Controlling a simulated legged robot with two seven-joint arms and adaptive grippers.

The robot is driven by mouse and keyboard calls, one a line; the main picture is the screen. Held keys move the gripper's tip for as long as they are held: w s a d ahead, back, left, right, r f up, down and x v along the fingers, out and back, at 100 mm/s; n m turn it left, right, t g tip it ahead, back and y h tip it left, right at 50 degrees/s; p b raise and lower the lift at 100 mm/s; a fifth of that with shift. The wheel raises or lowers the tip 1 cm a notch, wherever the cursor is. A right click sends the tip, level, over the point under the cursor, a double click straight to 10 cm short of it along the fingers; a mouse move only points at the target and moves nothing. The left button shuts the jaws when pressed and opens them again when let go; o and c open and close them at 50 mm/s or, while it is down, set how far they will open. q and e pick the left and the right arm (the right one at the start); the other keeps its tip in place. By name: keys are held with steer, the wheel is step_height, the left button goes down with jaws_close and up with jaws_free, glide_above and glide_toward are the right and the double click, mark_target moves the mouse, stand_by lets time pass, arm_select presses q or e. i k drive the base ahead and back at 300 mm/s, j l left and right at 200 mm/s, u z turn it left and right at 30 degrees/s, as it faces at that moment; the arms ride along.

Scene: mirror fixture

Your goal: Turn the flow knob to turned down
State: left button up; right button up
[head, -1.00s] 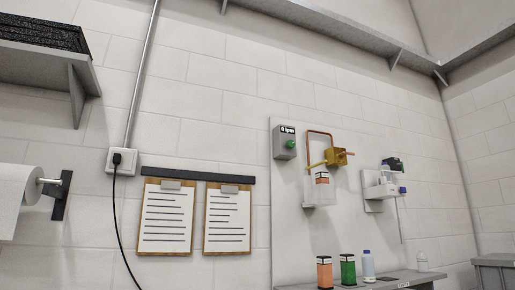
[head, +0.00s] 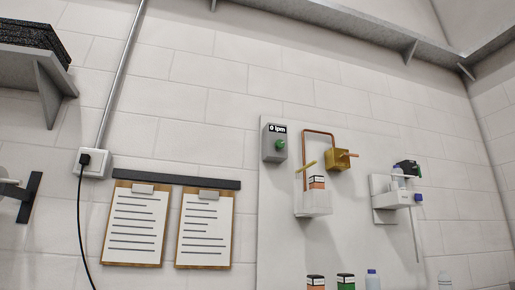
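A grey box (head: 274,150) is mounted on a pale panel on the wall, right of the middle. A round green knob (head: 280,145) sits on its front, and a small black display (head: 278,128) at its top seems to read "0 lpm". The knob's turned angle is too small to make out. The box is the only thing here with a flow reading; no label names the knob itself. Neither of my grippers is in view.
A white device (head: 395,194) with a blue knob (head: 419,197) is further right. Two clipboards (head: 135,222) hang left. Bottles (head: 373,279) stand below.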

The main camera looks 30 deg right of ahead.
mark_target(279, 144)
steer(key=l+u, duration=0.1)
steer(key=l, duration=0.95)
steer(key=l+u, duration=0.1)
steer(key=l, duration=0.9)
steer(key=k+l+u, duration=0.1)
steer(key=l, duration=0.95)
